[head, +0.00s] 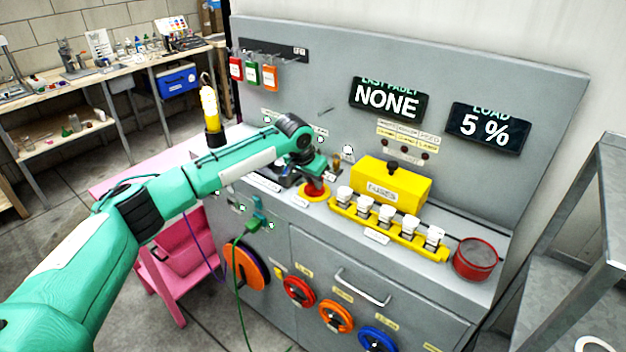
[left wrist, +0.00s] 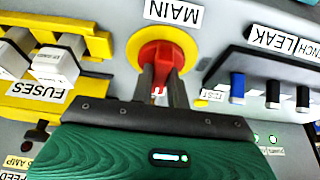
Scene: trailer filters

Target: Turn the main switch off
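The main switch is a red knob on a yellow round plate under a MAIN label; it shows in the left wrist view (left wrist: 160,57) and on the grey bench top in the head view (head: 314,189). My left gripper (left wrist: 164,88) has its two dark fingers at the red knob, one on each side of its grip. The fingers look close against it, with a narrow gap between them filled by red. In the head view my left gripper (head: 312,176) is right above the knob and partly hides it. My right gripper is in neither view.
A yellow FUSES box (head: 392,184) and a yellow rail with several white fuses (head: 386,215) stand right of the switch. A red round tin (head: 476,259) is farther right. Breaker levers under the LEAK and BENCH labels (left wrist: 272,92) sit close to the gripper.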

